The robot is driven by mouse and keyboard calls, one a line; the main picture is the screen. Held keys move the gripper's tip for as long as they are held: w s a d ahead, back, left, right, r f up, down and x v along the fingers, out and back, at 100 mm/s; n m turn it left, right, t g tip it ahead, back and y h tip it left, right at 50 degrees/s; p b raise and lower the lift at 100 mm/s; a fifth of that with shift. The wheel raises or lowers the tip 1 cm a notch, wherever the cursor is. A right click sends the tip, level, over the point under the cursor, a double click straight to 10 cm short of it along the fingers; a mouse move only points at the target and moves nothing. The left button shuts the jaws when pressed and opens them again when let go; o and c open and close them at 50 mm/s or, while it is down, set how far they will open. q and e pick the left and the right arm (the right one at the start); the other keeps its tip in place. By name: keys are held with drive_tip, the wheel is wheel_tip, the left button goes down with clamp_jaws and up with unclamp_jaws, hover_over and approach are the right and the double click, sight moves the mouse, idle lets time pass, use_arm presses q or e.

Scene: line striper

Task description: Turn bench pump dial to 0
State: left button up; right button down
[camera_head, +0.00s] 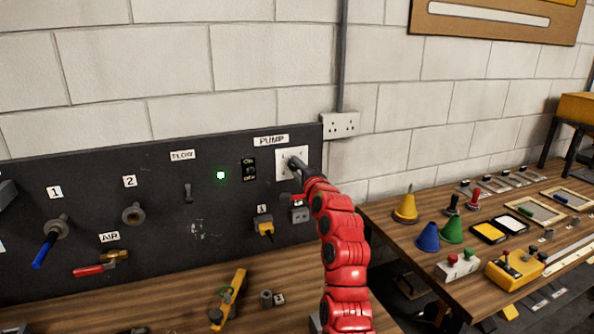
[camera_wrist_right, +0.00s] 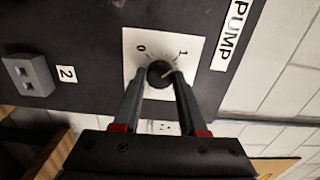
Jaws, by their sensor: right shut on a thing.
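The pump dial is a black knob (camera_wrist_right: 159,74) on a white plate (camera_wrist_right: 133,45) marked 0 and 1, under a PUMP label (camera_wrist_right: 233,32) on a dark panel. In the right wrist view, the fingers of my right gripper (camera_wrist_right: 158,78) are on both sides of the knob and shut on it. A light line on the knob points toward the 1. In the head view, my red right arm reaches up to the white plate (camera_head: 283,163), and my right gripper (camera_head: 297,163) covers most of the dial. My left gripper is not in view.
The panel (camera_head: 150,215) carries a lit green lamp (camera_head: 221,175), an on/off switch (camera_head: 249,168), a yellow plug (camera_head: 264,226), a blue-handled valve (camera_head: 48,243) and a red-handled AIR valve (camera_head: 92,269). A yellow tool (camera_head: 229,299) lies on the bench below. A second table (camera_head: 400,232) with cones and boxes stands right.

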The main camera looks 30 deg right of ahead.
drive_tip(key=shift+f+n+b, duration=0.25)
drive_tip(key=shift+n+b, duration=0.15)
drive_tip(key=shift+b, duration=0.15)
drive_tip(key=n+b, duration=0.8)
drive_tip(key=b, duration=0.2)
drive_tip(key=shift+n, duration=0.3)
drive_tip(key=n+b, duration=0.2)
drive_tip(key=shift+n, duration=0.4)
drive_tip(key=shift+n+b, duration=0.65)
drive_tip(key=shift+n, duration=0.15)
drive_tip(key=shift+r+n+b, duration=0.15)
drive_tip(key=shift+n+b, duration=0.8)
drive_tip(key=shift+n, duration=0.95)
drive_tip(key=shift+c, duration=2.2)
unclamp_jaws()
